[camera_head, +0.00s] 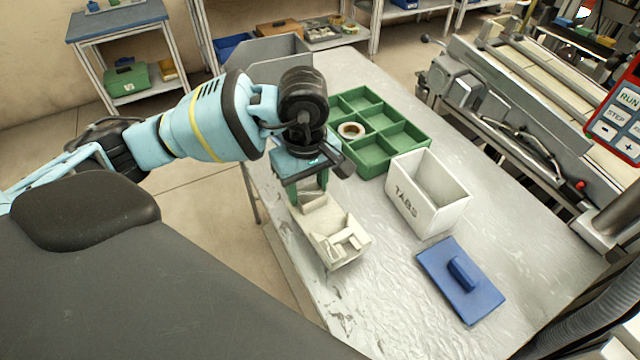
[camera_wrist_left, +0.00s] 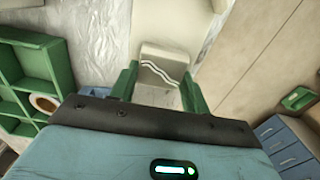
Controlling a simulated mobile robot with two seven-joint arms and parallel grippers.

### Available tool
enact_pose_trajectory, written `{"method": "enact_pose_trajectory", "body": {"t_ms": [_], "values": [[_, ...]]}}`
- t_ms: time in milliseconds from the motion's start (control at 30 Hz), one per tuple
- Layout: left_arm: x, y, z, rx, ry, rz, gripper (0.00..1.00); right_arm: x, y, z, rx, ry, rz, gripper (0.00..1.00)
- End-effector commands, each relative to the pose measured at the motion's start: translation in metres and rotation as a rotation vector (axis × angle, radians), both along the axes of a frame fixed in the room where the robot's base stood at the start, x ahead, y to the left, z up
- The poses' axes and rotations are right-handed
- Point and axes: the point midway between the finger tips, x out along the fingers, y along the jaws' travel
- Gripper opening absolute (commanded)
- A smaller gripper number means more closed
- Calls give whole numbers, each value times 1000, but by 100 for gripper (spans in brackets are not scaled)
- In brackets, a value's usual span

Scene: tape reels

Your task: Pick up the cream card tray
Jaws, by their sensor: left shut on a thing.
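The cream card tray (camera_head: 341,239) is at the near left edge of the grey table, with small upright dividers and pieces at its near end. My left gripper (camera_head: 308,198) comes down from above, with its green fingers at the tray's far end. It is shut on the tray. In the left wrist view, part of the tray (camera_wrist_left: 164,62) shows between the two fingers (camera_wrist_left: 160,85), with a wavy white line across it. I cannot tell whether the tray is clear of the tabletop. My right gripper is not in view.
A green compartment tray (camera_head: 372,155) holding a tape reel (camera_head: 351,130) is behind the gripper. A white TABS box (camera_head: 428,197) stands to the right. A blue lid with a handle (camera_head: 478,292) lies nearer. The table (camera_head: 385,300) is bare at the front.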

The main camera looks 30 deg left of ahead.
Motion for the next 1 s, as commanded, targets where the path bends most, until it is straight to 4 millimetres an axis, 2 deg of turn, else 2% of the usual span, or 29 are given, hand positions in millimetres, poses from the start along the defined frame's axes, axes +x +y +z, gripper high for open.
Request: {"method": "enact_pose_trajectory", "body": {"t_ms": [400,600,800,1000], "values": [[-74,26,6,1,0,-1,19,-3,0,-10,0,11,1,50],[-102,35,9,2,0,0,19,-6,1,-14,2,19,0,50],[-118,40,11,0,-1,0,19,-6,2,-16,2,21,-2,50],[-124,42,12,0,-1,0,19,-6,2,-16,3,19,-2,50]]}}
